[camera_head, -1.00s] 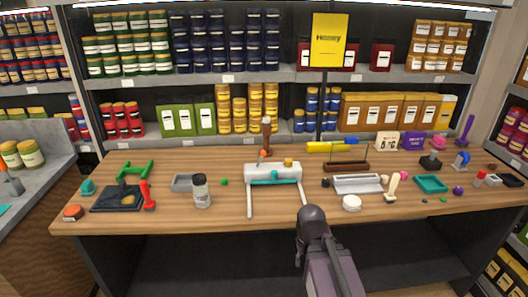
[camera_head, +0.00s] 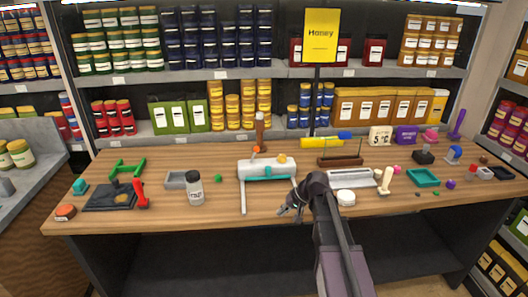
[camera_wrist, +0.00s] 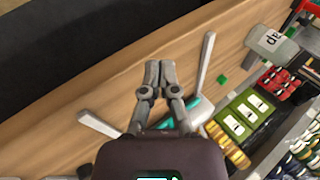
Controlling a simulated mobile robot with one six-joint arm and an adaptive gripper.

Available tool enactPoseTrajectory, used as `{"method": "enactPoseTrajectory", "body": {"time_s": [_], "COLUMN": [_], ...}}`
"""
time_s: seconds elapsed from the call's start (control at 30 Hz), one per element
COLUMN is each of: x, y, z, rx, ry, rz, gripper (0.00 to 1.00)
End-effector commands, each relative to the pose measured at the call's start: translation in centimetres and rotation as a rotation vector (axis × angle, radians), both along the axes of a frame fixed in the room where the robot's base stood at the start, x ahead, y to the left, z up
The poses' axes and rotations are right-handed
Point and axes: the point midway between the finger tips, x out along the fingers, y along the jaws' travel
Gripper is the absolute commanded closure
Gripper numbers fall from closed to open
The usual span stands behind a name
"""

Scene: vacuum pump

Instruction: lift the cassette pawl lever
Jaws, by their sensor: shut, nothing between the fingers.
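A white device (camera_head: 252,170) with two long pale legs and a teal front strip (camera_head: 268,178) stands mid-table. A small orange knob (camera_head: 256,149) is at its back and a yellow knob (camera_head: 282,159) is on top. I cannot tell which part is the cassette pawl lever. My gripper (camera_head: 284,211) is shut and empty near the table's front edge, close to the device's right leg. In the wrist view, the fingers of my gripper (camera_wrist: 158,75) are together, with a pale leg (camera_wrist: 204,62) to the right and another (camera_wrist: 98,125) to the left.
A white-capped jar (camera_head: 195,190) and a grey tray (camera_head: 177,179) stand left of the device. A round white item (camera_head: 346,197) and a white tray (camera_head: 356,179) lie to the right. A brown upright piece (camera_head: 260,128) stands behind. Bare wood lies between the device's legs.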

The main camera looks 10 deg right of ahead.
Motion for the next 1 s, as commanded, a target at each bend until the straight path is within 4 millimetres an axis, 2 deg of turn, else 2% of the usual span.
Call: {"method": "enactPoseTrajectory", "body": {"time_s": [0.03,0.1,0.37,0.6,0.8,1.0], "x": [2.0,4.0,11.2,17.1,20.0,20.9], "y": [-0.3,-0.5,-2.2,-5.2,-7.3,-8.1], "z": [0.5,1.2,4.7,8.1,10.2,11.0], "rx": [0.046,0.112,0.352,0.561,0.675,0.718], "ry": [-0.016,-0.04,-0.129,-0.209,-0.253,-0.271], "rz": [-0.016,-0.037,-0.122,-0.206,-0.254,-0.273], "gripper": [1.0,1.0,1.0,1.0,1.0,1.0]}}
